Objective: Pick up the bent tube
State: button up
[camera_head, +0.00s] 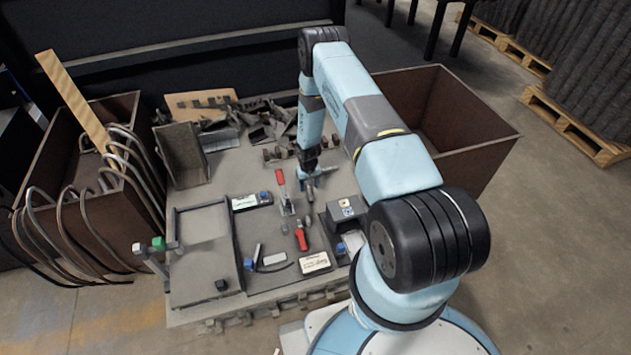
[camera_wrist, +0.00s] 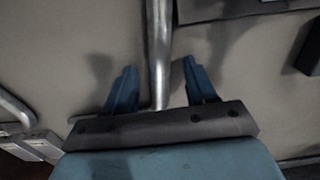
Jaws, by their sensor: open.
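A grey metal tube (camera_wrist: 159,50) runs down from the top edge of the wrist view and ends between my fingers. My gripper (camera_wrist: 160,85) is open, with one blue finger on each side of the tube and a gap on both sides. I cannot tell how far above or below the fingertips the tube lies. In the head view my gripper (camera_head: 310,182) points down over the far middle of the worktable (camera_head: 240,168); the tube there is too small to make out surely.
Red-handled clamps (camera_head: 301,240) and a dark boxy device (camera_head: 345,212) stand nearby on the table. Dark chain pieces (camera_head: 265,125) lie behind. A brown bin (camera_head: 455,125) stands right; another bin (camera_head: 85,225) with curved hoses stands left. A framed tray (camera_head: 205,255) fills the table's left front.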

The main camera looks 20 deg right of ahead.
grip_shut()
dwell(0.4)
dwell(0.9)
